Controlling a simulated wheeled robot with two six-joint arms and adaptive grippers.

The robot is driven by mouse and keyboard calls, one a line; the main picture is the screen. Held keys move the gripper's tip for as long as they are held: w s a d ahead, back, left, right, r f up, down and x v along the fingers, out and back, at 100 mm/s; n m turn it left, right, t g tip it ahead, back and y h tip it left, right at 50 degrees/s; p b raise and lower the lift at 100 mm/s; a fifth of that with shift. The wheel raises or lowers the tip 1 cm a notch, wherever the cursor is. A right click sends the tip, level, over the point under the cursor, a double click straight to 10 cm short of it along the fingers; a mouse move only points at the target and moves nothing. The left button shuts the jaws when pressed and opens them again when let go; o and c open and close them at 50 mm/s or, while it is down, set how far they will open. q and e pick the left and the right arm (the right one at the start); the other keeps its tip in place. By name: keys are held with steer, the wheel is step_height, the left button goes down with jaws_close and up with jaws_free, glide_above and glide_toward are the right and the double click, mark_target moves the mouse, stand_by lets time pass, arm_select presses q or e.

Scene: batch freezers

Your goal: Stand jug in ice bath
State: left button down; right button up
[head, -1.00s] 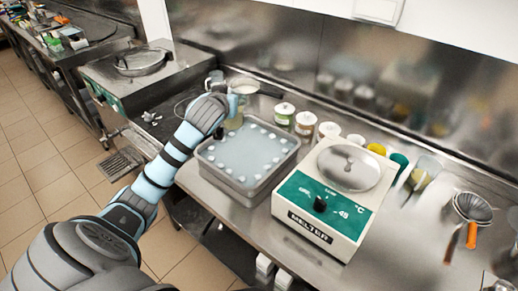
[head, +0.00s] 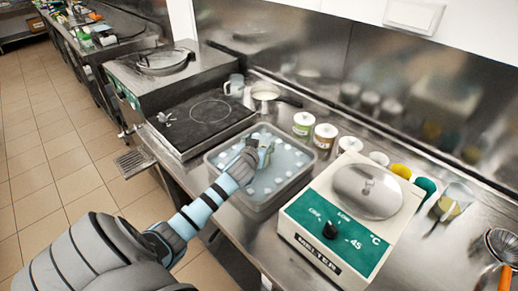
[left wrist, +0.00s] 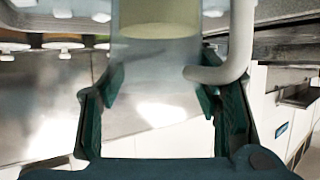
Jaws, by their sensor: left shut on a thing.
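The ice bath (head: 262,211) is a grey metal pan of pale water with several white ice pieces, on the steel counter. My left gripper (head: 256,151) is over the middle of the bath. It is shut on a clear jug (head: 267,157) with yellowish contents, mostly hidden by the gripper in the head view. In the left wrist view the jug (left wrist: 165,60) sits between the dark fingers of the gripper (left wrist: 162,95), its handle on the right. I cannot tell whether its base touches the bath floor. My right gripper is not in view.
The melter (head: 350,215) stands close to the right of the bath. A black hob (head: 205,118) is to the left. A grey mug (head: 234,85) and a saucepan (head: 265,93) stand behind. Several lidded tubs (head: 325,137) line the back.

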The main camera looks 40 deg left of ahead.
arm_select(q)
step_height(320, 180, down, 2)
steer(key=shift+s+f, duration=0.15)
steer(key=shift+s, duration=0.2)
steer(key=c, duration=0.9)
jaws_free()
steer(key=shift+c, duration=0.2)
steer(key=o, duration=0.4)
steer(key=shift+w, duration=0.15)
steer(key=shift+o, duration=0.2)
steer(key=shift+s+r, duration=0.2)
steer(key=shift+r, duration=0.05)
steer(key=p+v, duration=0.1)
steer(key=v, duration=1)
steer(key=shift+s+d+p, duration=0.2)
steer(key=shift+s+p, duration=0.1)
